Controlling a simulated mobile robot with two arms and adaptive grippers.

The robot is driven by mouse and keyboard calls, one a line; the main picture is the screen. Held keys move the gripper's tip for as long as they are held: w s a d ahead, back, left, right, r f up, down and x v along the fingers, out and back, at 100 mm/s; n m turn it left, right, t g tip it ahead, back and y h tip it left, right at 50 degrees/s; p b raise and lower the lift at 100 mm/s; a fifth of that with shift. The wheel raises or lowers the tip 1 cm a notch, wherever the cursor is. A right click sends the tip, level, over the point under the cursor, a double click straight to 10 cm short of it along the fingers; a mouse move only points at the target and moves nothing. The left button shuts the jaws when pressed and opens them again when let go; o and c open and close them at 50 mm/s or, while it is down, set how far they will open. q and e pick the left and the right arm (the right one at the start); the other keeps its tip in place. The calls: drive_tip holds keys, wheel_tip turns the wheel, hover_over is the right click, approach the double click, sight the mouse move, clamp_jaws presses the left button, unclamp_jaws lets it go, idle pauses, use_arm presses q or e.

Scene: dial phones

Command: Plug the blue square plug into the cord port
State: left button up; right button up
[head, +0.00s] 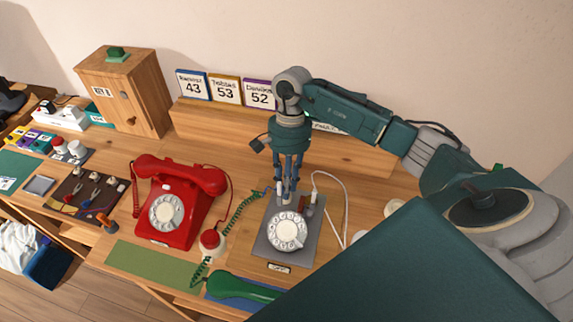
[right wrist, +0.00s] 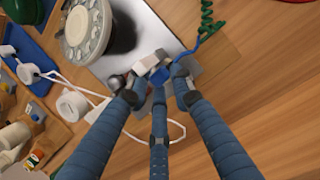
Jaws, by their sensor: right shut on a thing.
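My right gripper (head: 287,193) points down at the back edge of the grey dial phone base (head: 265,250). In the right wrist view, the gripper (right wrist: 160,88) is shut on the blue plug (right wrist: 160,75). A blue lead runs from the plug to a green coiled cord (right wrist: 207,20), which also shows in the head view (head: 238,213). The plug is beside a pale block (right wrist: 150,62) at the base's edge. The fingers hide the cord port, so I cannot tell whether the plug is in it. My left gripper is out of view.
A red dial phone (head: 182,205) stands to the left. A green handset (head: 240,289) lies in front. A white cable (head: 345,205) loops right of the base. A wooden shelf (head: 230,127) with number cards runs behind. A wooden cabinet (head: 122,92) stands at back left.

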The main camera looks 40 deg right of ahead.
drive_tip(key=shift+f+b, duration=0.3)
drive_tip(key=shift+f, duration=0.1)
drive_tip(key=shift+r, duration=0.1)
drive_tip(key=o, duration=1)
drive_tip(key=v, duration=1.2)
